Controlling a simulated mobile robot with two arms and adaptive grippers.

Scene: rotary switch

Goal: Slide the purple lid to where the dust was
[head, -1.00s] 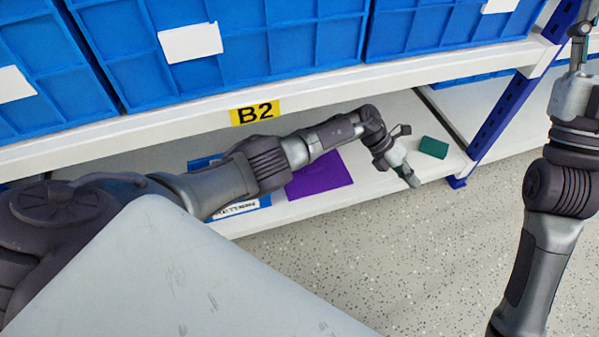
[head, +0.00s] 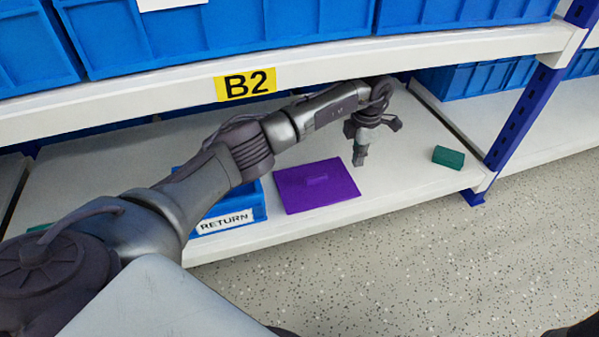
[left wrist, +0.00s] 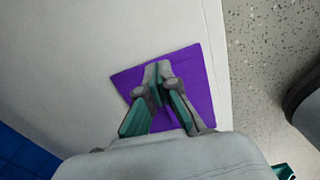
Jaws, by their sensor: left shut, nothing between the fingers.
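The purple lid (head: 338,194) is a flat square with a small raised handle. It lies flat on the white lower shelf, right of the blue RETURN bin, and also shows in the left wrist view (left wrist: 197,75). My left gripper (head: 359,160) points down just right of the lid's far right corner in the head view. Its fingers are shut and empty, and in the left wrist view (left wrist: 157,72) they overlap the lid. I cannot tell whether they touch it. No dust shows on the shelf. My right gripper is out of view.
The blue RETURN bin (head: 229,221) stands left of the lid. A green block (head: 448,157) lies near the shelf's right end, by the blue post (head: 520,118). The B2 upper shelf edge (head: 320,66) hangs over my left arm. Shelf between lid and block is bare.

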